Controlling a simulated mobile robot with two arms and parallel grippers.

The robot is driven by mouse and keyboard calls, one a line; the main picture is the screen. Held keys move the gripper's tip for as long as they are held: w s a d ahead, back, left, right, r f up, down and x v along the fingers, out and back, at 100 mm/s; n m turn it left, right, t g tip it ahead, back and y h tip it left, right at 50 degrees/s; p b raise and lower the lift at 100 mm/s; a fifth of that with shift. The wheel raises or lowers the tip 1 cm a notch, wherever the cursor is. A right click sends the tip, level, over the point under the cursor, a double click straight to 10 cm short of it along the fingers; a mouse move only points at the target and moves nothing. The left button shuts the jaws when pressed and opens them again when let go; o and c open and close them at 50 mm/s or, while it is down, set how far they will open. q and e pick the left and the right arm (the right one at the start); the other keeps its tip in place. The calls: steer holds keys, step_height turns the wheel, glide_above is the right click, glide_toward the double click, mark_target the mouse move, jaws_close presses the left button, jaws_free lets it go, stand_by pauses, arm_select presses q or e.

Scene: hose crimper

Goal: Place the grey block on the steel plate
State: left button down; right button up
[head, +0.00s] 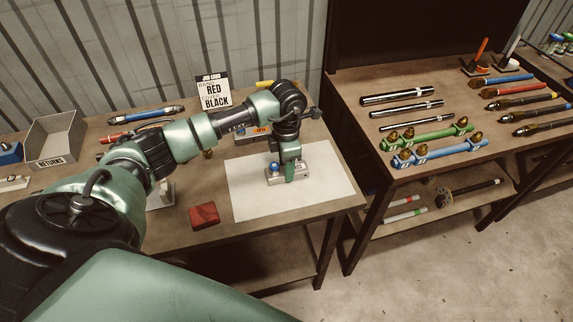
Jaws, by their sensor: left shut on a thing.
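My left gripper (289,176) points straight down over the right part of the workbench, at a small grey metal piece (303,171) with a blue knob (274,166) at its left. The fingers look shut on this piece, which I take for the grey block; the arm hides part of it. The piece is over a large pale flat sheet (252,205); I cannot tell whether it touches it. No other clear steel plate shows, and I cannot tell if the pale sheet is steel. My right gripper is not in view.
A dark red block (204,215) lies left of the sheet. A job card (214,92) stands behind my arm. A grey returns bin (60,138) is at the left. A second bench (430,88) at the right holds black, green and blue tubes. The sheet's front is clear.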

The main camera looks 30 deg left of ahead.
arm_select(q)
steer(key=shift+f, duration=0.2)
steer(key=c, duration=0.8)
jaws_free()
steer(key=shift+r, duration=0.1)
steer(key=shift+r, duration=0.25)
steer(key=shift+r+b, duration=1.9)
steer(key=shift+r, duration=4)
